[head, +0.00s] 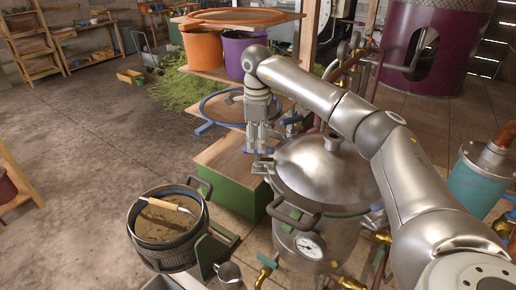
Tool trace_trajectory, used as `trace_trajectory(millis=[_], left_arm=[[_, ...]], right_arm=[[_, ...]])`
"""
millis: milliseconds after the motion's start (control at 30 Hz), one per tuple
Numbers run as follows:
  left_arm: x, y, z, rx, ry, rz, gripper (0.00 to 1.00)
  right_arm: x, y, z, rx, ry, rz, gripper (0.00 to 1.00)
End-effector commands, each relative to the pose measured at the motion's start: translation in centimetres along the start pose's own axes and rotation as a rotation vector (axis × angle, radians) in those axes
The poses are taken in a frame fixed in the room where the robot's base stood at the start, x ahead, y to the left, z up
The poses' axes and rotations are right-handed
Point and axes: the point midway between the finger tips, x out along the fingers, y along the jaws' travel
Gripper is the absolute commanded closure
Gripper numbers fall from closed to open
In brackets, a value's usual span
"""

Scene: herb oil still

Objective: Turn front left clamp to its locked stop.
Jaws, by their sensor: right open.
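The still pot with its domed silver lid (318,170) stands right of centre in the head view. A small grey metal clamp (262,167) shows at the left edge of the lid, and a green-marked clamp part (293,214) at its front left rim. I cannot tell which of these is the front left clamp, nor how far either is turned. My right gripper (262,149) reaches in from the right over the lid, pointing down. It is open and empty, just above the grey clamp; contact is unclear. My left gripper is out of view.
A pressure gauge (309,246) and black handle (294,214) are on the pot's front. A basket (165,230) with a wooden-handled tool stands lower left. A wooden-topped green box (232,190) stands beside the pot. Pipes crowd the right. Floor at left is open.

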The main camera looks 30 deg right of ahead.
Motion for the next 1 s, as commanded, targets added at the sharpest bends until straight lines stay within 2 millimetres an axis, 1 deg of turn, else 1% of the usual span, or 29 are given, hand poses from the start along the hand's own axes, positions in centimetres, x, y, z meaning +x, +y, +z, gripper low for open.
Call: trace_trajectory(millis=[33, 200, 300, 433, 567, 867, 967, 1000], left_arm=[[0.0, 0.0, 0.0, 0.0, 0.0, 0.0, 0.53], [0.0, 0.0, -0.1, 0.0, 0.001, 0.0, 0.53], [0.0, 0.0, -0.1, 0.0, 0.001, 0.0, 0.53], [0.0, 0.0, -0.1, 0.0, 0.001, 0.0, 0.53], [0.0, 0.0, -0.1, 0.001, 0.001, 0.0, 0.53], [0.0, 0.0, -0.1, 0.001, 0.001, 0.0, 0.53], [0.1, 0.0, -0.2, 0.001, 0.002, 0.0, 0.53], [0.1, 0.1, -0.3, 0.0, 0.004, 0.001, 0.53]], right_arm=[[-1.4, -0.1, 0.1, 0.0, -0.005, -0.003, 0.58], [-4.9, -0.1, 0.1, 0.001, -0.004, -0.003, 0.58], [-6.4, -0.1, 0.1, 0.001, -0.003, -0.002, 0.58], [-7.5, 0.0, 0.0, 0.001, -0.001, -0.001, 0.58], [-7.9, 0.0, 0.0, 0.002, -0.001, 0.0, 0.58], [-7.7, 0.1, 0.3, -0.002, -0.007, 0.004, 0.58], [-6.1, 1.0, 2.0, -0.021, -0.052, 0.033, 0.58], [-5.0, 1.7, 3.4, -0.032, -0.09, 0.057, 0.58]])
